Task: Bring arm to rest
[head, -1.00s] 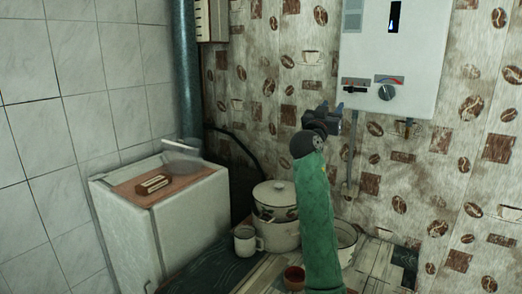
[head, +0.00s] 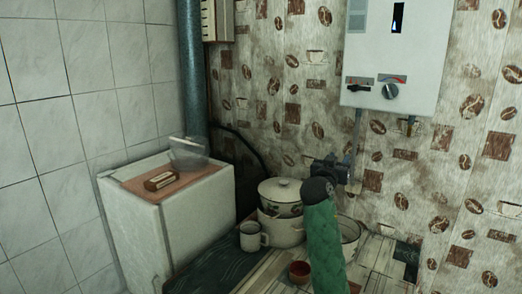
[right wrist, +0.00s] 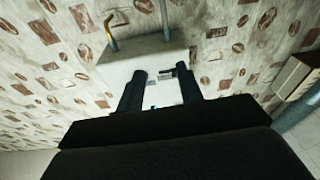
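My right arm, with a green sleeve, rises from the bottom of the head view. Its dark right gripper (head: 333,168) shows in front of the wall, below the white water heater (head: 392,50). In the right wrist view the two black fingers of my right gripper (right wrist: 161,72) stand apart with nothing between them. The heater (right wrist: 118,68) shows beyond the fingertips there. My left gripper is not in the head view.
A lidded enamel pot (head: 281,228) stands on the table behind my arm. Beside it are a white mug (head: 252,237), a reddish cup (head: 299,271) and another pot (head: 350,236), partly hidden by my arm. A white cabinet (head: 150,240) stands left.

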